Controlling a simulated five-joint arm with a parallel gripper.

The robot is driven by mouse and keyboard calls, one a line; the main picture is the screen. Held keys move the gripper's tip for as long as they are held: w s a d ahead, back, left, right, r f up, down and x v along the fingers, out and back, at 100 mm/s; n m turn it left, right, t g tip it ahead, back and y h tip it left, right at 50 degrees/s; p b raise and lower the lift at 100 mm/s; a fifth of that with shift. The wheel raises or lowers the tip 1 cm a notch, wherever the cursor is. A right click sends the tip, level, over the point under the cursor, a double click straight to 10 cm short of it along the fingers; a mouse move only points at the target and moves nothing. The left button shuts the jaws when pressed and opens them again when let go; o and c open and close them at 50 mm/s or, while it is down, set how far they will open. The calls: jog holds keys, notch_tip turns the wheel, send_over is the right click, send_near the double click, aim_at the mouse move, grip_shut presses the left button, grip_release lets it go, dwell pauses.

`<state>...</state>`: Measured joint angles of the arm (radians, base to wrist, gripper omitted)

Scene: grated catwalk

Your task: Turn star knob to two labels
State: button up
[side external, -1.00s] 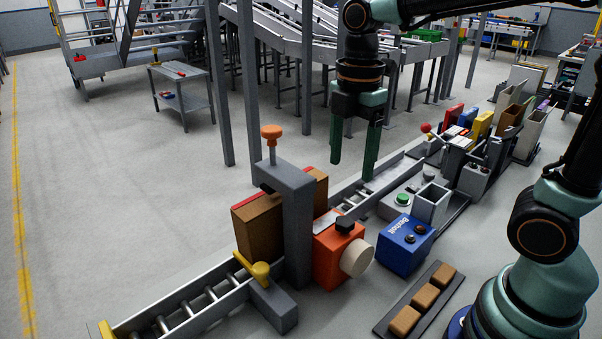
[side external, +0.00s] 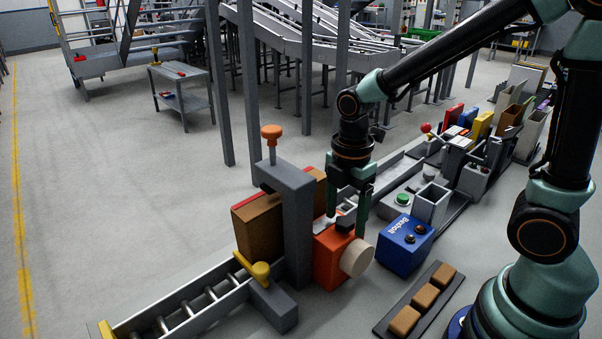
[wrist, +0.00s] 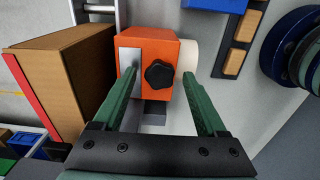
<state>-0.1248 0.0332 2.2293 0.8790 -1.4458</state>
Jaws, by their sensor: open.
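The black star knob (wrist: 159,74) sits on top of the orange box (wrist: 139,47), beside a pale metal plate (wrist: 128,60). I cannot read any labels on the plate. My gripper (side external: 346,233) points down over the orange box, which also shows in the side view (side external: 327,262). In the wrist view its green fingers stand apart, one to each side of the knob, and touch nothing that I can make out. In the side view the fingers mostly hide the knob. A cream round part (side external: 357,257) sticks out of the box's side.
A grey clamp frame with an orange-topped screw (side external: 271,134) and a brown carton (side external: 256,228) stand left of the box. A blue box (side external: 405,246) stands close on the right. A dark tray (side external: 437,273) with brown blocks lies at the front right.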

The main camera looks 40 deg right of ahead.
grip_shut()
